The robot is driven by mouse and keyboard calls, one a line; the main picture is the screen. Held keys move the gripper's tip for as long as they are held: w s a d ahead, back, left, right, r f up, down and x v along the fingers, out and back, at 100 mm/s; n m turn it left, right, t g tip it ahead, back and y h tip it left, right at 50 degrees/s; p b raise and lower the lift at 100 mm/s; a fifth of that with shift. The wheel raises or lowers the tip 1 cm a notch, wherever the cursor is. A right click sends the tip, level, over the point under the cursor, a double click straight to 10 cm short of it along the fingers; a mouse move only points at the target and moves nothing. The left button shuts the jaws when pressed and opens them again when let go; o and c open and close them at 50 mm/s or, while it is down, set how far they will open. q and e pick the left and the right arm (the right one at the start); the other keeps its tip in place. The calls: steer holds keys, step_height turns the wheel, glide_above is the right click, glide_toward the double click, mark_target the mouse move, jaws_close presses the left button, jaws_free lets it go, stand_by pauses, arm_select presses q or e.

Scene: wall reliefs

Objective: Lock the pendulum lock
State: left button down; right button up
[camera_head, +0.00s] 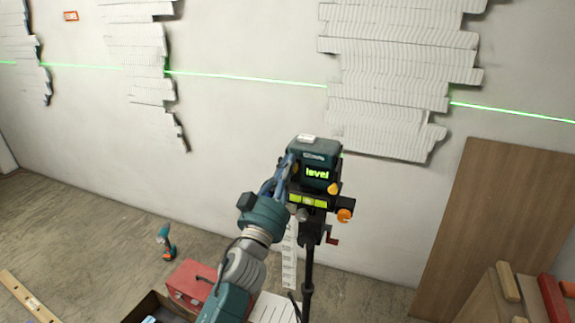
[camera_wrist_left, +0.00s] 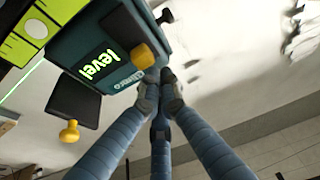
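A dark teal laser level (camera_head: 314,160) stands on a black tripod (camera_head: 308,280). Its green display reads "level", and a yellow-green bubble vial (camera_head: 308,200) sits below. One orange knob (camera_head: 334,188) is at its lower right, and another (camera_head: 344,215) is on the mount. In the left wrist view one orange-yellow knob (camera_wrist_left: 142,56) is on the body near my fingertips, and another (camera_wrist_left: 69,130) is on a dark block. My left gripper (camera_head: 287,165) is at the level's left side, its blue fingers drawn together (camera_wrist_left: 160,88). Nothing shows between them; contact is unclear. My right gripper is out of view.
A red toolbox (camera_head: 192,283) and a cordless drill (camera_head: 165,243) are on the floor at the left. A brown panel (camera_head: 490,235) leans at the right.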

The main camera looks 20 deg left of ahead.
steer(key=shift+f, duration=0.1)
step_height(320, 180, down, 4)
steer(key=b, duration=0.3)
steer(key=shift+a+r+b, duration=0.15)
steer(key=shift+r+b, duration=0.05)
steer(key=shift+b, duration=0.2)
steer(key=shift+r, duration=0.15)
